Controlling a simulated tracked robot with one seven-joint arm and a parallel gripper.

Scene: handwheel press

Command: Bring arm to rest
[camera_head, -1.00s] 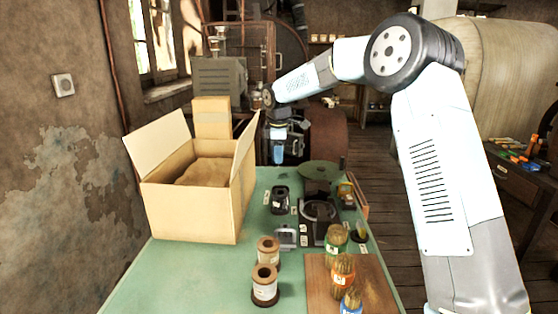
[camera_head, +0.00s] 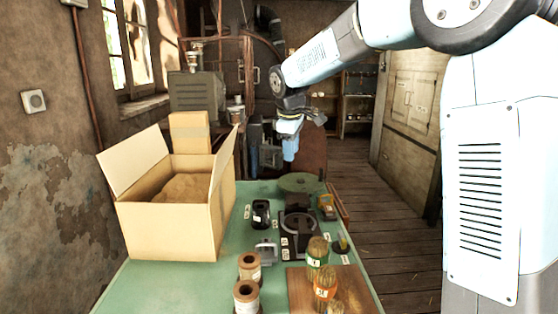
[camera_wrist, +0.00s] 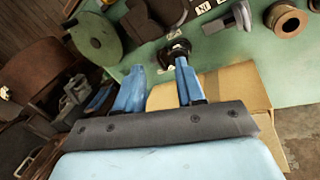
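My arm reaches from the right across the top of the head view, and my gripper (camera_head: 290,148) hangs down from its end, above the far end of the green table (camera_head: 150,281). In the wrist view the two blue fingers of my gripper (camera_wrist: 159,85) stand apart with nothing between them. The black handwheel press (camera_head: 299,222) stands on the table below and nearer than my gripper, with a green disc (camera_head: 299,182) behind it.
An open cardboard box (camera_head: 168,228) stands on the left of the table. Spools (camera_head: 247,296), jars (camera_head: 325,282) and a wooden board (camera_head: 359,288) are at the near end. A grey machine (camera_head: 194,91) stands behind. The wooden floor (camera_head: 385,215) on the right is clear.

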